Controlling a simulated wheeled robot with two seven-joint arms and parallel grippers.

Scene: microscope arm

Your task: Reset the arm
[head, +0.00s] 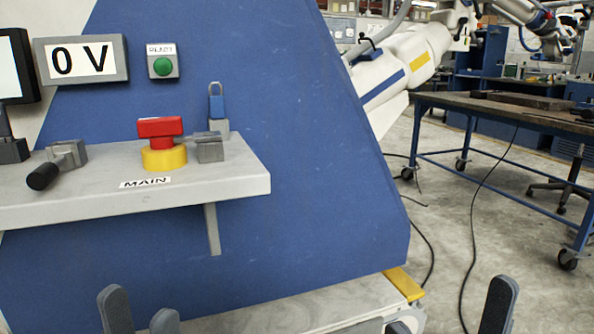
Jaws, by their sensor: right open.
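A red rotary handle (160,127) sits on a yellow base (164,158) on a grey shelf (215,180), behind a MAIN label (145,183). A grey latch piece (209,148) stands right beside it, and a blue padlock (217,105) is upright just behind. A black-knobbed lever (45,175) is at the shelf's left. A green READY lamp (163,67) and a 0 V display (81,60) are on the blue panel. My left gripper (139,308) is low, below the shelf, its fingers apart and empty. My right gripper (448,318) is open at the bottom right, away from everything; its lower parts are cut off.
A screen (10,65) is cut by the left edge. The blue panel (300,150) slopes down to a pale ledge with a yellow corner (404,284). A large white arm (395,70) rises behind it. A workbench (500,108) stands at right; cables cross the open floor.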

